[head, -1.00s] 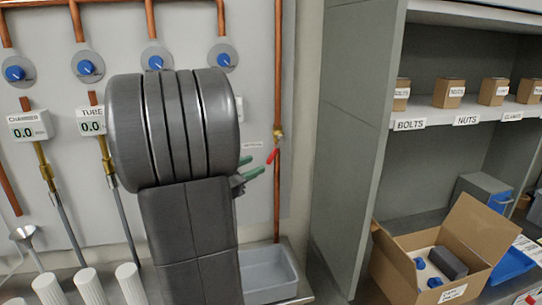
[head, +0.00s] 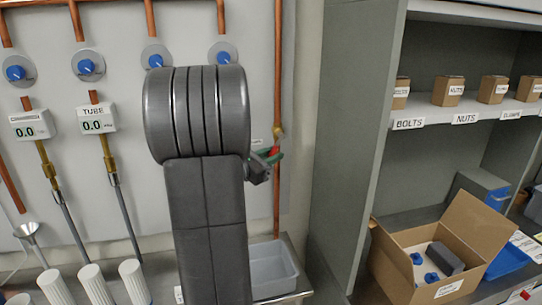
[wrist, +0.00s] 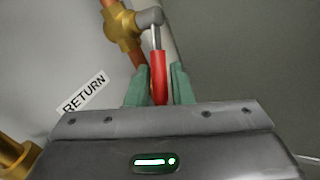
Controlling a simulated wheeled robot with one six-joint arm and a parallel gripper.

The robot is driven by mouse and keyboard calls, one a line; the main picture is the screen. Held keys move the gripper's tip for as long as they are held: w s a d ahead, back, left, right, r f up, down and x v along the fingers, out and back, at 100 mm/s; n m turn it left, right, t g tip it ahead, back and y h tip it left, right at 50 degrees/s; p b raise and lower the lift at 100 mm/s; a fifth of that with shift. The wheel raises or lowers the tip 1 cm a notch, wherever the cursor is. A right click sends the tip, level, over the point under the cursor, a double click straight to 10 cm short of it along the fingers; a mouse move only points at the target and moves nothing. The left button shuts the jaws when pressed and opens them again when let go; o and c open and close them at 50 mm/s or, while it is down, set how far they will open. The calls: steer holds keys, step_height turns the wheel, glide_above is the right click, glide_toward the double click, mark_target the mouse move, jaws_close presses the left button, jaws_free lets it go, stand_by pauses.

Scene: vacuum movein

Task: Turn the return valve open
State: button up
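The return valve is a brass body (wrist: 122,24) with a red-sleeved lever (wrist: 159,77) on a grey stem, beside a label reading RETURN (wrist: 86,92). In the head view the brass valve (head: 278,131) sits on the copper pipe right of my arm. My gripper (wrist: 160,85) has its two green fingers on either side of the red lever, close to it. I cannot tell whether they touch it. In the head view my gripper (head: 270,158) is at the lever, partly hidden by my arm.
A grey bin (head: 272,270) stands below the pipe. A tall grey cabinet side (head: 345,150) rises to the right, with shelves of small boxes and an open cardboard box (head: 400,285). Blue knobs (head: 86,66) and gauges (head: 96,119) are on the left panel.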

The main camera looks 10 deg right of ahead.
jaws_close()
steer(key=shift+f, duration=0.1)
